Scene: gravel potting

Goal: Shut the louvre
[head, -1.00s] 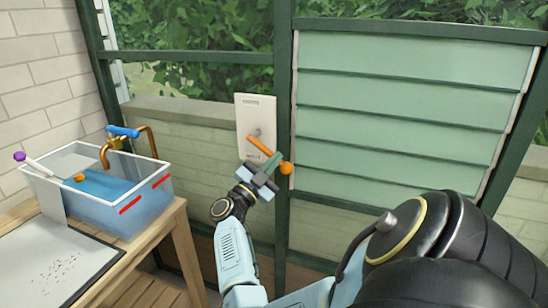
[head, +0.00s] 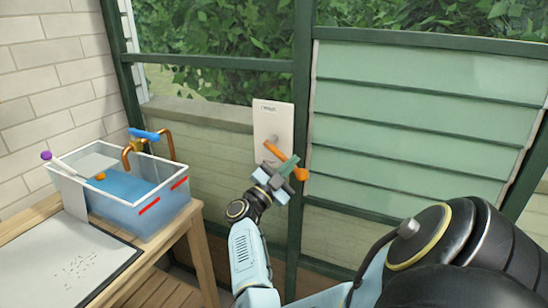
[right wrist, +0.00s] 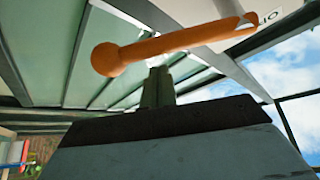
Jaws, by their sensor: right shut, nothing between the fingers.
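The louvre (head: 420,125) is a panel of several pale green slats in a dark green frame at the right of the head view. Its slats lie nearly flat with thin dark lines between them; I cannot tell whether small gaps remain. Left of it, a white plate (head: 272,122) carries an orange lever (head: 300,174), which slants down to the right to a round knob. My right gripper (head: 283,178) is shut and empty, its fingertips in front of the lever's lower part. In the right wrist view the lever (right wrist: 165,45) crosses just beyond the fingers; contact is unclear. My left gripper is out of view.
A clear water tub (head: 130,200) with a blue-handled copper tap (head: 143,134) stands on a wooden bench (head: 185,228) at the left. A white board (head: 75,265) lies in front of it. A dark green post (head: 301,100) stands between plate and louvre.

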